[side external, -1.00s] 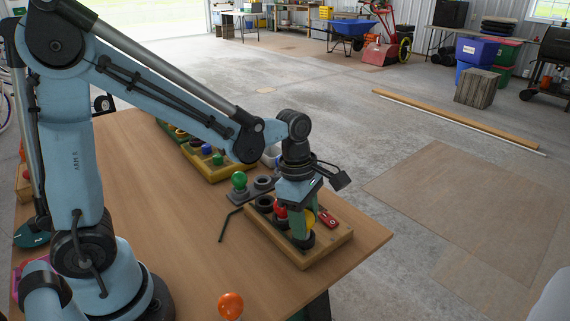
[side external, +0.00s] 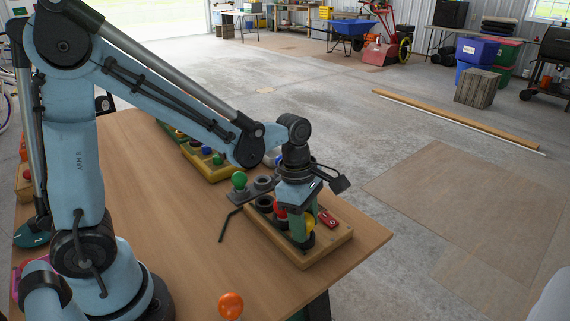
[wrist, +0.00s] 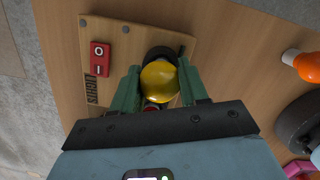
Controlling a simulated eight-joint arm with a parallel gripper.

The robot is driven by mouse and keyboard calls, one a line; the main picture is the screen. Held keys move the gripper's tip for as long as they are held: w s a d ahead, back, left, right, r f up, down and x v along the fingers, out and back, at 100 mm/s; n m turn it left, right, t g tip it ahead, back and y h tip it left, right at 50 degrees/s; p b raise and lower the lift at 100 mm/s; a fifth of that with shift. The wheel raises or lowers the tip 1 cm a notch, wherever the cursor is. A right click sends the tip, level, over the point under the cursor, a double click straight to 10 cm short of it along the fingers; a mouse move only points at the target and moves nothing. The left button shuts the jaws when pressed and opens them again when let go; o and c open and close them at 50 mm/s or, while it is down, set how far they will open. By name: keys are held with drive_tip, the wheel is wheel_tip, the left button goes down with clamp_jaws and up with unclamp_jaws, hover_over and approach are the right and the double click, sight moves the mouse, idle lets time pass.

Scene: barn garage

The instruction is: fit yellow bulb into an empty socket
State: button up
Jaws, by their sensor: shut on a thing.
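My gripper (side external: 303,238) has green fingers and is shut on the yellow bulb (wrist: 159,80). In the side view, the bulb (side external: 311,222) is mostly hidden behind the fingers. My gripper holds it over the near end of a wooden socket board (side external: 333,240). In the wrist view, a black socket (wrist: 162,53) shows just past the bulb; I cannot tell whether the bulb's base is inside it. A red bulb (side external: 280,211) stands in the same row of sockets, beside my gripper. A black socket (side external: 264,203) at the row's far end looks empty.
A red switch (side external: 327,217) sits on the board. A grey holder (side external: 254,187) behind carries a green bulb (side external: 239,180). A black hex key (side external: 229,224) lies left of the board. An orange bulb (side external: 230,305) stands near the table's front edge.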

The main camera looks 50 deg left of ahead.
drive_tip(key=shift+f, duration=0.2)
drive_tip(key=o, duration=0.7)
drive_tip(key=shift+o, duration=0.2)
drive_tip(key=shift+r, duration=0.1)
drive_tip(key=shift+s+a+r, duration=0.1)
drive_tip(key=shift+a+r, duration=0.15)
drive_tip(key=shift+r, duration=1.5)
drive_tip(key=shift+s+a+r, duration=0.1)
drive_tip(key=shift+a+r, duration=0.15)
drive_tip(key=shift+r, duration=1.55)
drive_tip(key=shift+s+a+r, duration=0.1)
drive_tip(key=shift+a+r, duration=0.15)
drive_tip(key=shift+r, duration=1.5)
drive_tip(key=s+a+f+m+t, duration=0.1)
drive_tip(key=s+a+m+t, duration=0.1)
drive_tip(key=m, duration=0.9)
drive_tip(key=s+a+f+m+t+y, duration=0.1)
drive_tip(key=s+a+m+t, duration=0.1)
drive_tip(key=m, duration=0.9)
drive_tip(key=s+t, duration=0.1)
drive_tip(key=t, duration=0.1)
drive_tip(key=shift+s+t+y, duration=0.2)
drive_tip(key=shift+t+y, duration=0.1)
